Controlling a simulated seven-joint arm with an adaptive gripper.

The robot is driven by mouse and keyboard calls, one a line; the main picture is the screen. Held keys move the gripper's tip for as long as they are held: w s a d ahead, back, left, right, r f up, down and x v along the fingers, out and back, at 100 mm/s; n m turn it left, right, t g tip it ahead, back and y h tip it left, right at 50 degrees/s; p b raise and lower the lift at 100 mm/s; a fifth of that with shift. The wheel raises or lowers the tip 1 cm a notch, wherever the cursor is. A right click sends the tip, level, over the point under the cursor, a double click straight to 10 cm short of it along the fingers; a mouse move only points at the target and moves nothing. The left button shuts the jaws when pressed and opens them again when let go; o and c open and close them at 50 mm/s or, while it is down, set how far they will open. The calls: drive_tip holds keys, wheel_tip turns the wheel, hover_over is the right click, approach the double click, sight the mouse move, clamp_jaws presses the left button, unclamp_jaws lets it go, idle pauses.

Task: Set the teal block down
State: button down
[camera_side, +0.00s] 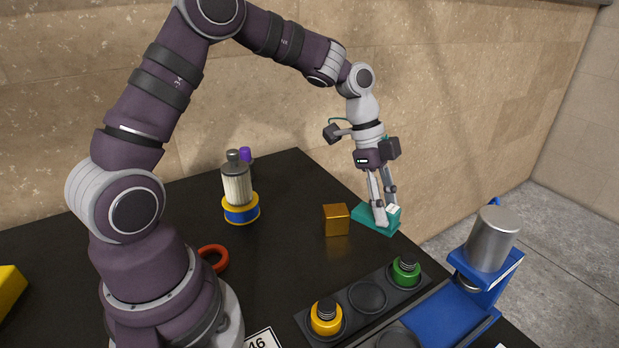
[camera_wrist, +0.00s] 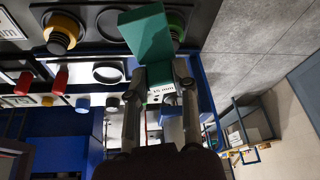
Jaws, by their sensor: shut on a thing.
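The teal block (camera_side: 366,217) is between the fingers of my gripper (camera_side: 386,212), near the right edge of the black table. My gripper points down and is shut on the block.
An orange-gold cube (camera_side: 336,220) stands just left of the block. A dark tray (camera_side: 366,296) with yellow and green knobbed parts lies in front. A blue press with a metal cylinder (camera_side: 492,240) stands at right. A red ring (camera_side: 213,257) and a filter-like cylinder (camera_side: 237,186) are further left.

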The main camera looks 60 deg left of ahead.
sight(380, 310)
drive_tip(key=s+d+m+g, duration=0.1)
drive_tip(key=s+d+m, duration=0.3)
drive_tip(key=s+d, duration=0.1)
drive_tip(key=f, duration=0.8)
drive_tip(key=shift+d+f, duration=0.2)
drive_tip(key=shift+d, duration=0.05)
drive_tip(key=shift+f, duration=0.35)
drive_tip(key=c, duration=0.9)
unclamp_jaws()
drive_tip(key=shift+r, duration=0.1)
